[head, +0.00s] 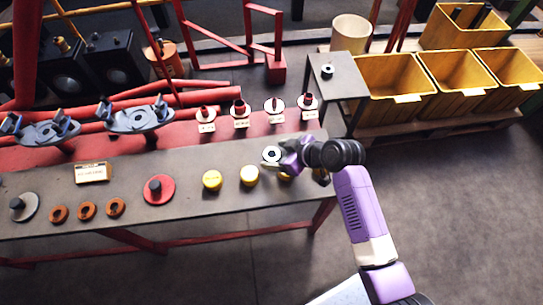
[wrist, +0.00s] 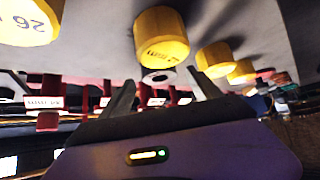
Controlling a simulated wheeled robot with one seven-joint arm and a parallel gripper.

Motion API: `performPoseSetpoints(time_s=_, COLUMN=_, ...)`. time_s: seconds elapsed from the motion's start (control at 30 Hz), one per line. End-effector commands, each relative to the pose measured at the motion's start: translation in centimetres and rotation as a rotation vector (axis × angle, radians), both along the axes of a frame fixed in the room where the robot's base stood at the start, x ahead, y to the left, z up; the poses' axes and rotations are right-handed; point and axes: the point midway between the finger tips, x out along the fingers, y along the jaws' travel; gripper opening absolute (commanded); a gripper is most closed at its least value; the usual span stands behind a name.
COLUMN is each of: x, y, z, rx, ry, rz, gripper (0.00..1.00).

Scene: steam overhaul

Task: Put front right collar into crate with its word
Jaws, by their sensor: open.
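My gripper (head: 281,157) is low over the right end of the grey bench, beside a white ring with a dark centre (head: 271,154). In the wrist view the open fingers of my gripper (wrist: 162,92) stand on either side of that white ring (wrist: 158,76), apart from it. I cannot confirm that this ring is the front right collar. Three yellow crates (head: 402,99) stand in a row at the right with pale labels on their fronts; the words are too small to read.
Yellow cylinders (head: 212,180) stand along the bench's front, some partly behind my gripper. Orange rings (head: 87,210) and a red disc (head: 160,188) lie left. The right floor is clear.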

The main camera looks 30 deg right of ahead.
Motion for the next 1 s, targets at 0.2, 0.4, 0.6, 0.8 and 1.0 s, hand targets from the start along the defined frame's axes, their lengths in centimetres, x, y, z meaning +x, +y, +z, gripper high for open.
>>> performPoseSetpoints(time_s=0.2, x=1.6, y=0.8, z=-1.9, rx=0.0, ry=0.0, rz=-0.001, gripper=0.73)
performPoseSetpoints(time_s=0.4, x=1.7, y=0.9, z=-2.0, rx=0.0, ry=-0.001, rz=-0.002, gripper=0.73)
performPoseSetpoints(time_s=0.6, x=1.7, y=0.9, z=-2.0, rx=0.0, ry=-0.001, rz=-0.002, gripper=0.47)
performPoseSetpoints(time_s=0.8, x=1.7, y=0.9, z=-2.0, rx=-0.001, ry=0.0, rz=-0.002, gripper=0.08)
performPoseSetpoints(time_s=1.0, x=1.8, y=0.9, z=-1.8, rx=0.0, ry=-0.003, rz=-0.003, gripper=0.0)
